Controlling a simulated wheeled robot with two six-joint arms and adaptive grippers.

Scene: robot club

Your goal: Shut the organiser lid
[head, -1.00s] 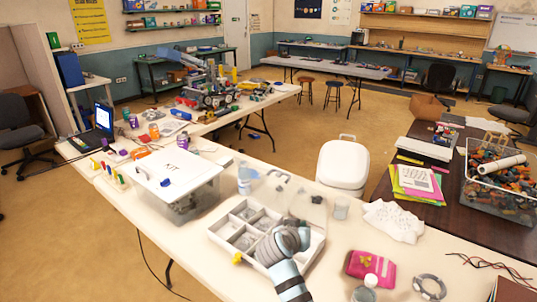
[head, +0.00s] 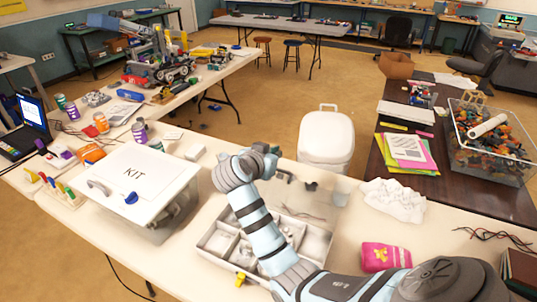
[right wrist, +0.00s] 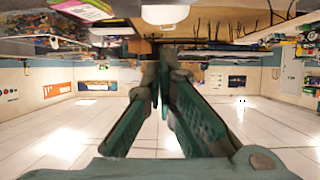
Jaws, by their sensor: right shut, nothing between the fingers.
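The organiser (head: 214,243) is a white compartment tray on the near table in the head view, with small parts in it and a yellow piece (head: 241,280) at its front. Its clear lid (head: 325,200) stands raised at the far side, so the organiser is open. My right arm crosses over the tray and hides part of it and of the lid. My right gripper (head: 272,153) is beyond the tray, near the lid's upper left; I cannot tell whether it touches the lid. In the right wrist view its fingers (right wrist: 165,60) are together and empty. My left gripper is not in view.
A lidded clear box marked KIT (head: 113,178) stands left of the organiser. A crumpled white cloth (head: 393,200) and a pink packet (head: 384,257) lie to the right. A white bin (head: 326,140) stands behind the table.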

